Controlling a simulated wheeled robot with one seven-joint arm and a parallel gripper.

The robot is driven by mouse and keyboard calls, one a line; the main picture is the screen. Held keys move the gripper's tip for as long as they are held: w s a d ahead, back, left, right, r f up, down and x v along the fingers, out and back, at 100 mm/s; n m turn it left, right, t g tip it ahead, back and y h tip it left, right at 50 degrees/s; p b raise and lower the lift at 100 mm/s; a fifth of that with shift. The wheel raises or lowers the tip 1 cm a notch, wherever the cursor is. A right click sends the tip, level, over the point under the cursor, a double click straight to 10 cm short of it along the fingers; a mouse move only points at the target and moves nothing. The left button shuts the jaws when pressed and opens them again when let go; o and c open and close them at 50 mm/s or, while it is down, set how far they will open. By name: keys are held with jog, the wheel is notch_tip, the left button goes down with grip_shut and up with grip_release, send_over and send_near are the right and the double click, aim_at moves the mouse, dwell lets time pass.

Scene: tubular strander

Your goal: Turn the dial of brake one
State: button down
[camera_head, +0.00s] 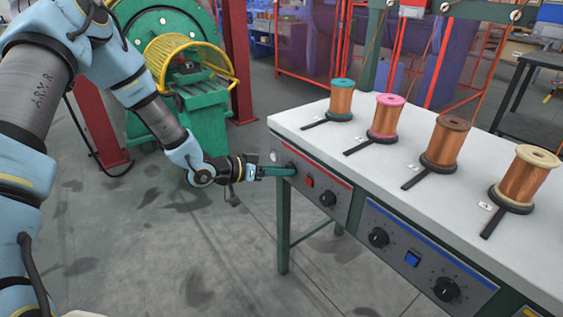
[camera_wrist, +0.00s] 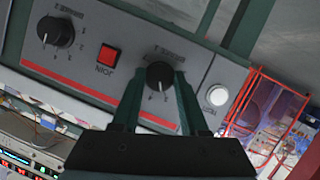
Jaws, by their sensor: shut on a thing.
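A black dial with a white pointer line (camera_wrist: 160,75) sits on the grey panel with a red stripe. In the wrist view my gripper (camera_wrist: 160,85) has one finger on each side of this dial, closed on it. The label beside the dial is upside down and too small to read surely. In the head view my gripper (camera_head: 277,171) reaches the left end of the red-striped panel (camera_head: 343,210), and its fingers hide most of the dial. A second black dial (camera_head: 328,198) is on the same panel; it also shows in the wrist view (camera_wrist: 56,32).
A red square button (camera_wrist: 108,58) lies between the two dials, and a round white button (camera_wrist: 217,95) is on the other side of the gripped dial. A blue-striped panel (camera_head: 395,228) continues to the right. Several copper spools, including one with pink flanges (camera_head: 385,117), stand on the white tabletop (camera_head: 312,137).

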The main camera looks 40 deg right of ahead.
jog(key=shift+n+g+p, duration=0.4)
jog(key=shift+n+p, duration=0.2)
jog(key=shift+f, duration=0.1)
jog(key=shift+c, duration=2.2)
grip_release()
jog(key=shift+w, duration=0.1)
jog(key=v, duration=1)
jog(key=shift+a, duration=0.4)
jog(key=shift+w, duration=0.1)
